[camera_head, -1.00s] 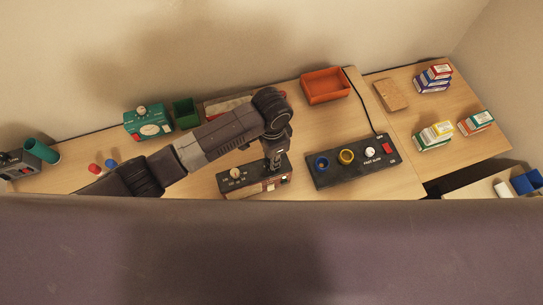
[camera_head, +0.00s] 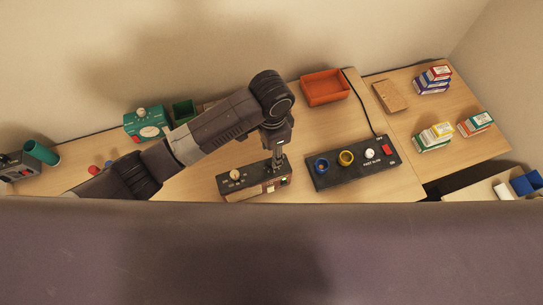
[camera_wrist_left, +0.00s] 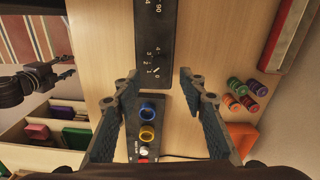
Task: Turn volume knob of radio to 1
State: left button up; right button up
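The radio (camera_head: 237,184) is a dark box with a black top and a cream knob at its left end, on the desk's front middle. My left gripper (camera_head: 276,164) is above its right end, pointing down and partly covering it. In the left wrist view the radio's black panel (camera_wrist_left: 155,30) carries "90" and a small number scale around a white mark (camera_wrist_left: 154,61). My left fingers are wide apart on either side of the panel's end and hold nothing. A dark gripper (camera_wrist_left: 62,72), apparently my right one, shows at the left; its opening is unclear.
A black control panel (camera_head: 330,181) with blue and yellow rings, a white knob and a red switch lies right of the radio. An orange tray (camera_head: 325,88) stands behind. A green device (camera_head: 148,126) is at the back left. Several small boxes (camera_head: 433,136) are on the right.

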pick_arm(q)
notch_tip(320, 180, up, 6)
jog(key=shift+r, duration=0.25)
dwell(0.5)
